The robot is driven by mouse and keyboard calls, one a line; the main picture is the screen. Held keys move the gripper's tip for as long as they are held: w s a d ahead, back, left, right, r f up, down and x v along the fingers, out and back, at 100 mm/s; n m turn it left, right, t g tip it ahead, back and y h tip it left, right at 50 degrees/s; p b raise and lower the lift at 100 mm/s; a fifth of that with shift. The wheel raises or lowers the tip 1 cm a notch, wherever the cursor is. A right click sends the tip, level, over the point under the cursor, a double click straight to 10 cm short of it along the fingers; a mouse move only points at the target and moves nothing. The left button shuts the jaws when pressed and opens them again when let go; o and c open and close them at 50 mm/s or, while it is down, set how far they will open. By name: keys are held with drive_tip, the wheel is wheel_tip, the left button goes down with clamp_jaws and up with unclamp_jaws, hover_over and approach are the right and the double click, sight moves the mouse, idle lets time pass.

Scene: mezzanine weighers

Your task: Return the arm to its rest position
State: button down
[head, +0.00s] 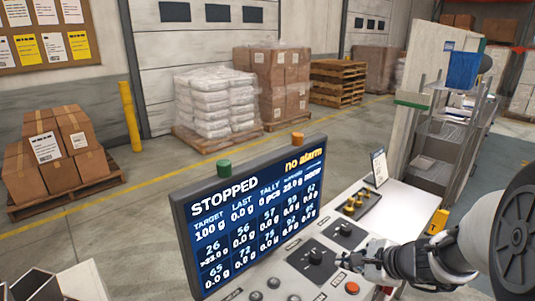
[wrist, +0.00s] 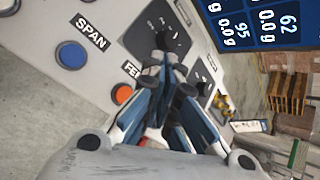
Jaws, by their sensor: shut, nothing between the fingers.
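My gripper (head: 352,262) is at the lower right in the head view, over the light control panel (head: 285,263), with my arm coming in from the right edge. In the wrist view my gripper (wrist: 160,72) points at the panel, with its fingers closed together and nothing between them. A dark rotary knob (wrist: 165,40) lies just beyond the fingertips. I cannot tell whether the fingers touch it. An orange button (wrist: 121,93) and a blue button (wrist: 71,54) by the "SPAN" label sit left of the fingers.
A display (head: 250,215) reading "STOPPED" and "no alarm" stands behind the panel, close to my gripper. A tray of brass weights (head: 357,204) and a small card stand (head: 379,167) are on the panel's far side. Pallets with sacks (head: 215,108) and boxes stand beyond open floor.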

drive_tip(key=s+a+r+n+g, duration=0.2)
drive_tip(key=s+a+r+n, duration=0.2)
drive_tip(key=s+a+n, duration=0.25)
drive_tip(key=s+a+r+n+g, duration=0.1)
drive_tip(key=s+a+r+n, duration=0.3)
drive_tip(key=s+a+n, duration=0.3)
drive_tip(key=s+d+r+n+h, duration=0.1)
drive_tip(key=s+d+n+h, duration=0.1)
drive_tip(key=s+n, duration=0.5)
drive_tip(key=s+h, duration=0.1)
drive_tip(key=s, duration=0.3)
drive_tip(key=shift+d+r+n+g+h, duration=0.15)
drive_tip(key=shift+d+n+g+h, duration=0.15)
drive_tip(key=shift+n, duration=0.05)
